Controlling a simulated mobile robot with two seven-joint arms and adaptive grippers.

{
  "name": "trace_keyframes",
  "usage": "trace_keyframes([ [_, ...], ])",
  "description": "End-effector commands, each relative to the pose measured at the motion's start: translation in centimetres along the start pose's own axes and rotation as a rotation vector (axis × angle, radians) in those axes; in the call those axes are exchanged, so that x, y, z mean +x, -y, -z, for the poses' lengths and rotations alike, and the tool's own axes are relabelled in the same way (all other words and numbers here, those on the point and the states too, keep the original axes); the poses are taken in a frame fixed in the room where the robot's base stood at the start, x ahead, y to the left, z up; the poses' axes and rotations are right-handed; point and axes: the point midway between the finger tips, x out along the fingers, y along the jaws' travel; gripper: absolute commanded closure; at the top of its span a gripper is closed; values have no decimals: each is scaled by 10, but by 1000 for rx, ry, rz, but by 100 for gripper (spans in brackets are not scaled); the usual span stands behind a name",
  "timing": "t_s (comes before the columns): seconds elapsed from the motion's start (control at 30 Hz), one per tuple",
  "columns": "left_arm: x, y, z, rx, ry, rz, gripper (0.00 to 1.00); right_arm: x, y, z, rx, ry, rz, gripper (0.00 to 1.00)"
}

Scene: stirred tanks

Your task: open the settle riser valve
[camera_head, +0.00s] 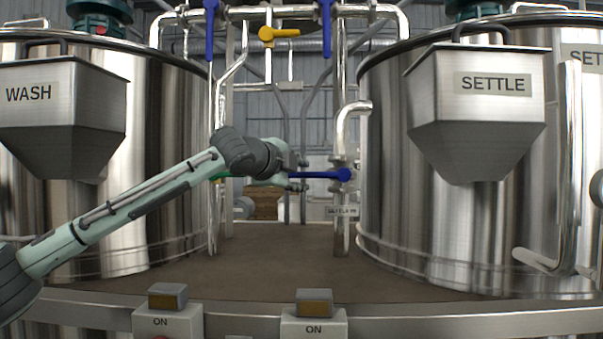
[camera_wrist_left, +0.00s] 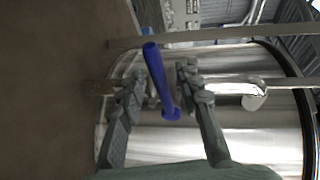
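The settle riser valve has a blue lever (camera_head: 322,175) that lies level, pointing left from its round blue hub on a vertical steel pipe (camera_head: 341,225) left of the SETTLE tank. A small label on this pipe is partly readable. My left gripper (camera_head: 301,172) reaches in from the left at the lever's free end. In the left wrist view the blue lever (camera_wrist_left: 157,75) stands between the two spread fingers of my left gripper (camera_wrist_left: 158,80), with gaps on both sides. The gripper is open and holds nothing. My right gripper is not in view.
The WASH tank (camera_head: 160,120) stands left and the SETTLE tank (camera_head: 390,190) right, with hoppers jutting forward. Blue levers and a yellow lever (camera_head: 279,33) are overhead. A green lever (camera_head: 224,178) is behind my arm. Two ON switch boxes (camera_head: 314,325) stand at the front edge.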

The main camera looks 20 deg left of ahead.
Motion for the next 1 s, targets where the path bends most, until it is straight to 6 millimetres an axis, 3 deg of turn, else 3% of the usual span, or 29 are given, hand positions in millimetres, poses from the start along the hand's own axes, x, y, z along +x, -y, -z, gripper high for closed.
trace_keyframes([
  [0.13, 10, 0, 1, 1, -1, 1, 66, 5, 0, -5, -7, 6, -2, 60],
  [0.4, 12, 0, 0, 1, -1, 1, 66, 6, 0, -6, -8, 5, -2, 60],
  [0.7, 12, 0, 0, 1, -1, 1, 100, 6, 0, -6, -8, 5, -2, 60],
  [1.0, 12, 0, 0, 1, -1, 0, 100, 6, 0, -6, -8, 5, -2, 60],
])
